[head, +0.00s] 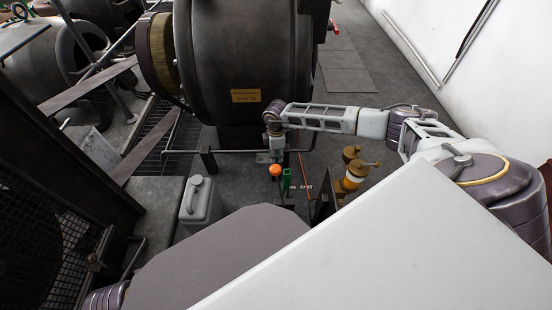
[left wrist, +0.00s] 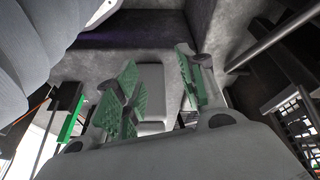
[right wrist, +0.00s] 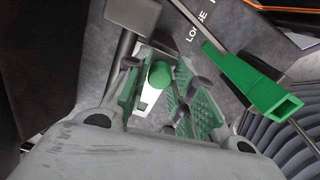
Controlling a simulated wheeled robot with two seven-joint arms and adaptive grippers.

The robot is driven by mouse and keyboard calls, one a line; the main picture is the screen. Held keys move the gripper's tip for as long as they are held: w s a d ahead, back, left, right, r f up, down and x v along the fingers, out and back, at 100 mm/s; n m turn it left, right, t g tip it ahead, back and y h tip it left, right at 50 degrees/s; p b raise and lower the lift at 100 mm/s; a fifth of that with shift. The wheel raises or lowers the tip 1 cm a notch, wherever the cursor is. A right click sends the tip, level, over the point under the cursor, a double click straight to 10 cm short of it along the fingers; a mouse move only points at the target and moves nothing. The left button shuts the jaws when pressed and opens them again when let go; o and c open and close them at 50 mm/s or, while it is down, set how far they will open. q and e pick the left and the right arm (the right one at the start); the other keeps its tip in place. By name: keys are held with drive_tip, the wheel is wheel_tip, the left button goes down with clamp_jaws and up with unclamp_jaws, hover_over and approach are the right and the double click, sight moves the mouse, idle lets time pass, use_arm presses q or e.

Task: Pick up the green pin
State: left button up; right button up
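In the right wrist view the green pin shows as a round green end (right wrist: 160,75) between the two green-padded fingers of my right gripper (right wrist: 165,88). The fingers stand apart on either side of it; whether a pad touches it is hard to tell. In the head view my right gripper (head: 277,152) points down above an orange ball-shaped knob (head: 275,170); the pin itself is not clear there. My left gripper (left wrist: 160,85) is open and empty in its wrist view, above a grey can (left wrist: 151,77). The left gripper is hidden in the head view.
The grey can (head: 201,200) stands left. A big dark machine (head: 245,60) rises behind.

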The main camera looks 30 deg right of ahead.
clamp_jaws()
use_arm(q)
drive_tip(key=shift+w+r, duration=0.1)
drive_tip(key=shift+w, duration=0.15)
use_arm(e)
drive_tip(key=shift+r, duration=0.1)
drive_tip(key=shift+r, duration=0.45)
use_arm(q)
drive_tip(key=shift+g, duration=0.5)
drive_tip(key=f+p, duration=0.2)
drive_tip(key=f, duration=0.1)
drive_tip(key=f+p, duration=0.1)
drive_tip(key=shift+a+f, duration=0.2)
drive_tip(key=shift+a, duration=0.15)
use_arm(e)
wheel_tip(320, 180, up, 9)
use_arm(q)
drive_tip(key=shift+s, duration=0.15)
